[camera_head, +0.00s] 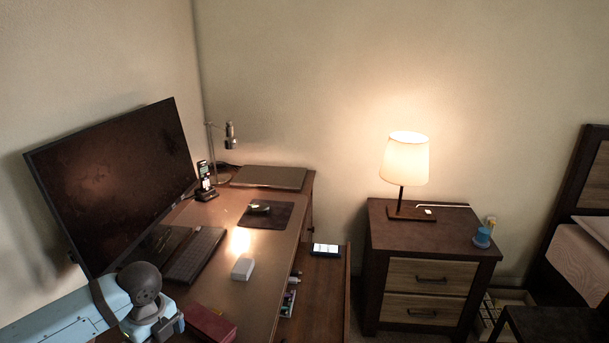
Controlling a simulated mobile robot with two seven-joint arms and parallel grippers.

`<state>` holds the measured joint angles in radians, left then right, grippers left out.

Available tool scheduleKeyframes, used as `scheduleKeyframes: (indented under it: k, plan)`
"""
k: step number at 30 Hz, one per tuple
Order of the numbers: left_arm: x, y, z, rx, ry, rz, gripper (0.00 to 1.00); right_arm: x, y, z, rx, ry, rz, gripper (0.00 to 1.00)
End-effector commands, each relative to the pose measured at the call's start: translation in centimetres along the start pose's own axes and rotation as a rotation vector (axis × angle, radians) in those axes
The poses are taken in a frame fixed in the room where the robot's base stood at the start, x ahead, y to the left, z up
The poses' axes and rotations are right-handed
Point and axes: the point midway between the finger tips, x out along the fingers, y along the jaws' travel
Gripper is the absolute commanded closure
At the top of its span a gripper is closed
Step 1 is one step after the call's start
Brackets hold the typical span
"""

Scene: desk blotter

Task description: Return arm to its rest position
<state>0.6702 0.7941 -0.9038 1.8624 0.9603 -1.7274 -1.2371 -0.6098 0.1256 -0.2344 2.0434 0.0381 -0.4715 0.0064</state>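My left arm comes in at the lower left, with a light blue link and a dark grey round joint over the near end of the desk (200,223). No fingertips of my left gripper show. My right arm and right gripper are out of the picture. The arm is close to a dark red box (210,323) at the desk's near edge; I cannot tell whether they touch.
A large monitor (118,185) and a keyboard (195,254) are beside my arm. A small white box (243,268), a mouse pad (280,216) and a laptop (268,177) lie farther along. An open drawer (322,290) holds a phone (326,250). A nightstand (430,275) bears a lit lamp (405,160).

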Motion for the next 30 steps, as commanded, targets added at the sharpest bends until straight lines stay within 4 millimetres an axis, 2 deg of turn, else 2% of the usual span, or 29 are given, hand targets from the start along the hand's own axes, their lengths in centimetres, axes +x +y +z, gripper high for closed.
scheduleKeyframes:
  k: [1,7,12,20,24,30]
  plan:
    - [0.1,1.1,1.8,-0.022,-0.024,0.015,0.0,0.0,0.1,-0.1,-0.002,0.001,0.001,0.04]
    - [-0.2,5.1,8.1,-0.102,-0.11,0.066,0.0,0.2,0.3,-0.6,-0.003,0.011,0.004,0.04]
    - [3.1,5.5,7.0,-0.217,-0.099,-0.026,0.0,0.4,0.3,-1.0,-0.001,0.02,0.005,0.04]
    - [8.2,7.2,5.8,-0.445,-0.077,-0.203,0.0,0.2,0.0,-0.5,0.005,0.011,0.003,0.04]
    - [11.3,9.2,5.0,-0.608,-0.046,-0.336,0.0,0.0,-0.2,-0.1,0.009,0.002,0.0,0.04]
    - [14.4,13.1,3.9,-0.82,0.03,-0.532,0.0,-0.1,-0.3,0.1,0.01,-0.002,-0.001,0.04]
